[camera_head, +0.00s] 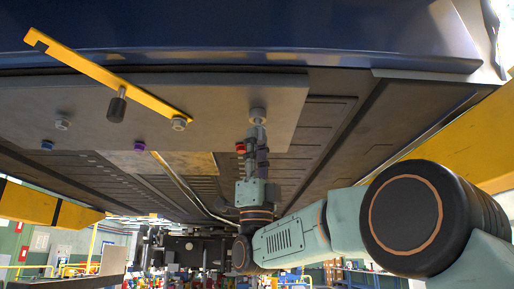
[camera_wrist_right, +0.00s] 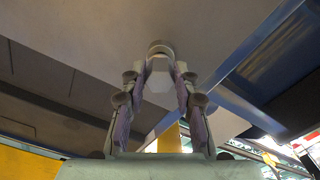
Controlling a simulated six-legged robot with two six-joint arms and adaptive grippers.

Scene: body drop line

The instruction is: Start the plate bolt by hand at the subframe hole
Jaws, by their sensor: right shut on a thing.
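The plate bolt (camera_head: 257,113) is a pale grey hex-headed piece at the right part of a flat grey plate (camera_head: 200,100) on the underside of the body. My right gripper (camera_head: 256,130) points up below it, shut on it. In the right wrist view the bolt (camera_wrist_right: 160,72) sits between the tips of my right gripper (camera_wrist_right: 160,85), its upper end against or very close to the grey surface. The subframe hole is hidden; I cannot tell whether the bolt's thread is in it. My left gripper is not in view.
Other bolt heads, grey (camera_head: 62,123), blue (camera_head: 47,145) and purple (camera_head: 139,146), show nearby. Yellow beams (camera_head: 465,150) flank the body.

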